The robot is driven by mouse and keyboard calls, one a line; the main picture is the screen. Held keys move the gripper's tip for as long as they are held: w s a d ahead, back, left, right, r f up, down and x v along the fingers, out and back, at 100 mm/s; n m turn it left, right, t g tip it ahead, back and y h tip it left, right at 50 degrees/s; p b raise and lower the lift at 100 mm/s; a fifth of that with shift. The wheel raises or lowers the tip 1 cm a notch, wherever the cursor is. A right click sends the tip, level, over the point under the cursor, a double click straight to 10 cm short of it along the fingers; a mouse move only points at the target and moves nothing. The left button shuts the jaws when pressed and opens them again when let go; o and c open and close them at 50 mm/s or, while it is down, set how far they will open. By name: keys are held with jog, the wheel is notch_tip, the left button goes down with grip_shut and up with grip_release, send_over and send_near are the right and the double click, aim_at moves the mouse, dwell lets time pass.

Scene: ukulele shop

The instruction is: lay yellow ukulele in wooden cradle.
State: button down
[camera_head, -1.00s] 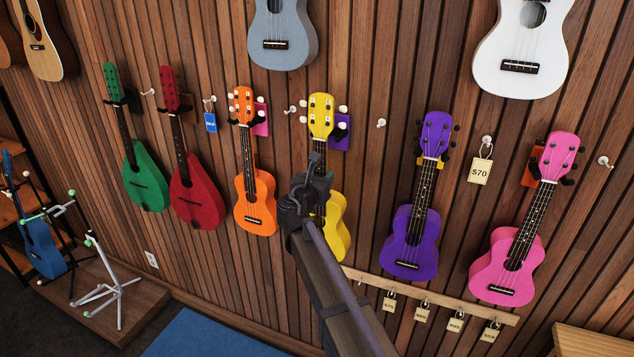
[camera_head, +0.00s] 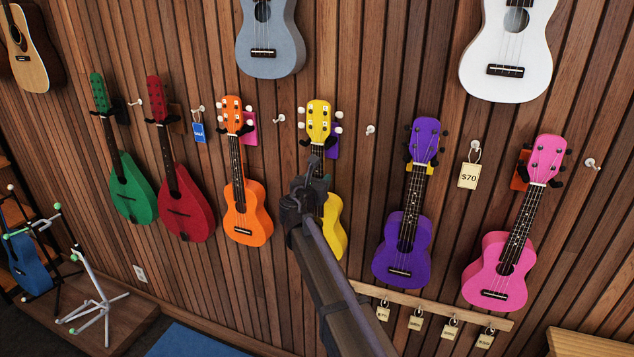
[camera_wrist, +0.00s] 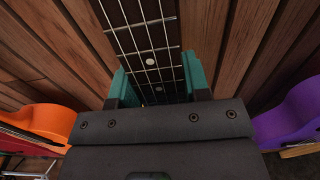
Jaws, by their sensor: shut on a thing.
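The yellow ukulele (camera_head: 333,232) is upright at the wall, with its headstock in front of a purple-backed hanger (camera_head: 333,147). My gripper (camera_head: 314,182) is at its neck, and my arm hides part of the body. In the wrist view, the teal fingers of my gripper (camera_wrist: 159,82) are shut on the dark fretted neck (camera_wrist: 145,35), one on each side. I cannot tell whether the headstock still touches the hanger's prongs. I cannot make out a wooden cradle in these views.
The orange ukulele (camera_head: 246,212) hangs to the left and the purple ukulele (camera_head: 403,245) to the right. A grey ukulele (camera_head: 270,40) hangs above. A wooden rail (camera_head: 450,310) with price tags is low on the right. Metal stands (camera_head: 100,300) are at lower left.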

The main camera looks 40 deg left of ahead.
jog(key=shift+f, duration=0.4)
jog(key=c, duration=0.5)
grip_release()
jog(key=shift+v, duration=1)
jog(key=shift+s+d, duration=0.1)
jog(key=shift+s, duration=0.05)
jog(key=shift+v, duration=1.15)
